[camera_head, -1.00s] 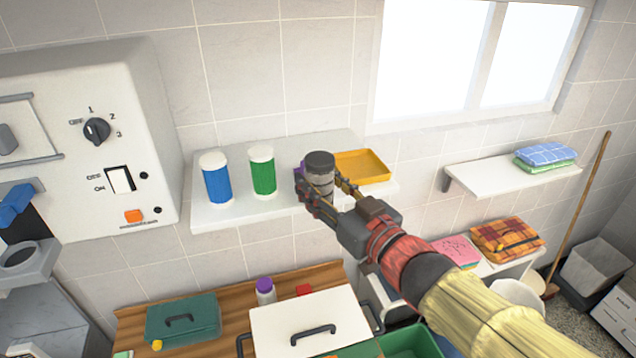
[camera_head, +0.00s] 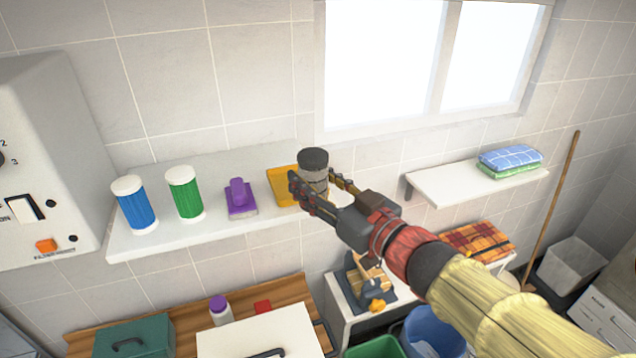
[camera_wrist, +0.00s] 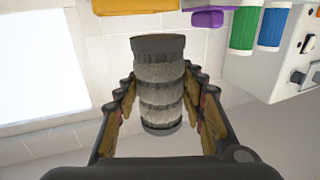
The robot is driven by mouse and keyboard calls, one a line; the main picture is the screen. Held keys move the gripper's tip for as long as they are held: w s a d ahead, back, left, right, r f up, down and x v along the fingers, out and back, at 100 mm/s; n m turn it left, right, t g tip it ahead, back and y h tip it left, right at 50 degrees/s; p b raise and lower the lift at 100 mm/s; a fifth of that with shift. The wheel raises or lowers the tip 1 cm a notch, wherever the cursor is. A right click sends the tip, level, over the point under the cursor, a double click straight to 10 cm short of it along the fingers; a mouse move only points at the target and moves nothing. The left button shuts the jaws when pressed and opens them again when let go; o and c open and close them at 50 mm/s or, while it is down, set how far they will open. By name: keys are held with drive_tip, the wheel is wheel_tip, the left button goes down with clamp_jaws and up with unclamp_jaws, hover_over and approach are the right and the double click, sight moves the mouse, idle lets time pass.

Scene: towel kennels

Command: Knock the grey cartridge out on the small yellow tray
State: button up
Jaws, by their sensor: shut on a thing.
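The grey cartridge (camera_head: 313,172) has a dark cap and is held upright between the fingers of my gripper (camera_head: 322,190). In the wrist view the cartridge (camera_wrist: 160,88) shows as a ribbed grey cylinder with my gripper's fingers (camera_wrist: 160,100) on both sides. The small yellow tray (camera_head: 284,186) is on the wall shelf, partly hidden behind the cartridge and my gripper in the head view. In the wrist view the tray (camera_wrist: 135,5) is at the top edge, apart from the cartridge.
A blue canister (camera_head: 135,205), a green canister (camera_head: 185,192) and a purple-handled brush (camera_head: 240,196) stand on the white shelf (camera_head: 160,238) left of the tray. A second shelf (camera_head: 455,185) holds folded towels (camera_head: 510,161). A white-lidded box (camera_head: 265,325) is below.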

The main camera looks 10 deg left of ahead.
drive_tip(key=shift+w+a+f, duration=0.15)
drive_tip(key=shift+w+a, duration=0.05)
drive_tip(key=shift+w, duration=0.6)
drive_tip(key=shift+w+a+f+b, duration=0.1)
drive_tip(key=shift+w+a+b, duration=0.15)
drive_tip(key=shift+w+a, duration=0.85)
drive_tip(key=shift+w+a+r+b, duration=0.1)
drive_tip(key=shift+w+a+b, duration=0.35)
drive_tip(key=shift+w, duration=1.1)
drive_tip(key=shift+w+a+f+b, duration=0.1)
drive_tip(key=shift+w+a, duration=0.9)
drive_tip(key=shift+w, duration=0.3)
drive_tip(key=shift+w+a+f, duration=0.1)
drive_tip(key=shift+f, duration=0.15)
drive_tip(key=shift+f+b, duration=0.45)
drive_tip(key=shift+b, duration=0.05)
drive_tip(key=shift+f, duration=0.15)
drive_tip(key=shift+r, duration=0.25)
drive_tip(key=shift+f, duration=0.1)
drive_tip(key=shift+p, duration=0.35)
